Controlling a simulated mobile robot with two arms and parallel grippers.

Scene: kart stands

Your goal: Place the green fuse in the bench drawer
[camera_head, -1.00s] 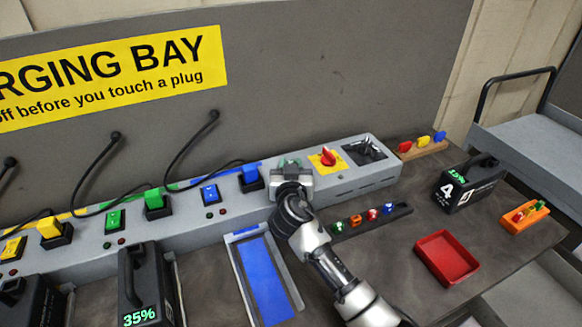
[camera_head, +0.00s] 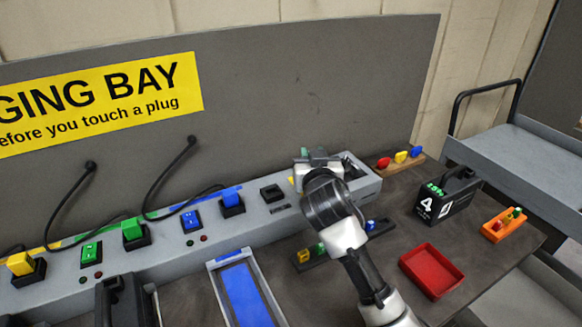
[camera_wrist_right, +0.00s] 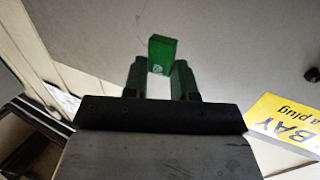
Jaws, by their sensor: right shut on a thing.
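The green fuse (camera_wrist_right: 163,54) is held between the fingertips of my right gripper (camera_wrist_right: 160,80) in the right wrist view, its block standing out past the tips. In the head view the right gripper (camera_head: 318,160) is above the right end of the grey charging strip, with a bit of the green fuse (camera_head: 305,152) showing at its left. An empty dark socket (camera_head: 272,193) is on the strip to the left of the gripper. I cannot make out the bench drawer in either view.
A red tray (camera_head: 432,271), a black battery marked 4 (camera_head: 447,197) and an orange holder (camera_head: 504,225) stand on the bench's right side. My arm partly covers a black fuse rack (camera_head: 306,262) and the strip's yellow switch plate. A grey cart (camera_head: 520,165) is beyond.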

